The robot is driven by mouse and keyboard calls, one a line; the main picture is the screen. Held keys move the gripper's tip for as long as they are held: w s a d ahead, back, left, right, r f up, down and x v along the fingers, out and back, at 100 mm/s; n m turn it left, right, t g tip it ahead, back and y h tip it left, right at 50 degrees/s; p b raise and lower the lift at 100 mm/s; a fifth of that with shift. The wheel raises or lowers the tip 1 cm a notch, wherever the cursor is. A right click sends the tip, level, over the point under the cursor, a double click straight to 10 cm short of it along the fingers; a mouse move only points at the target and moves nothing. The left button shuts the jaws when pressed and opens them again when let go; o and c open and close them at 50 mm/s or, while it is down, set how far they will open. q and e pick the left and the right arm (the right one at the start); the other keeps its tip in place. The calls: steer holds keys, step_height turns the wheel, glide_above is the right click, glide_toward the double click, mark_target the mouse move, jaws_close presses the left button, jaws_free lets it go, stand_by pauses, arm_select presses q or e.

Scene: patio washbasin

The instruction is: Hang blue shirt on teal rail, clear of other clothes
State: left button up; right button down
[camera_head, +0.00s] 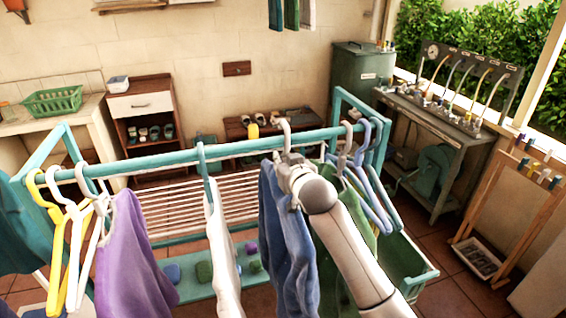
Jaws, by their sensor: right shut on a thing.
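The teal rail (240,144) runs across the view. The blue shirt (288,245) hangs from a light grey hanger whose hook (286,128) is at the rail. I cannot tell whether the hook bears on the rail. My right gripper (290,172) is shut on the hanger just below the hook; its wrist hides part of the hanger and shirt. A white garment (220,245) on a teal hanger is to the left, with a gap. A green garment (338,225) is close on the right, partly behind my arm. My left gripper is not in view.
A purple shirt (130,255) and yellow and white hangers crowd the rail's left end. Several blue hangers (370,195) crowd its right end. The rail shows bare between the purple and white garments. A lower teal shelf (195,290) holds small objects.

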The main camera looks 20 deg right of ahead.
steer(key=shift+f+b, duration=0.6)
steer(key=shift+f, duration=0.55)
steer(key=c, duration=1.4)
jaws_free()
steer(key=shift+f, duration=0.15)
steer(key=shift+s+p, duration=0.35)
steer(key=shift+s, duration=0.2)
steer(key=s, duration=1.1)
steer(key=shift+s+p, duration=0.1)
steer(key=shift+p, duration=0.3)
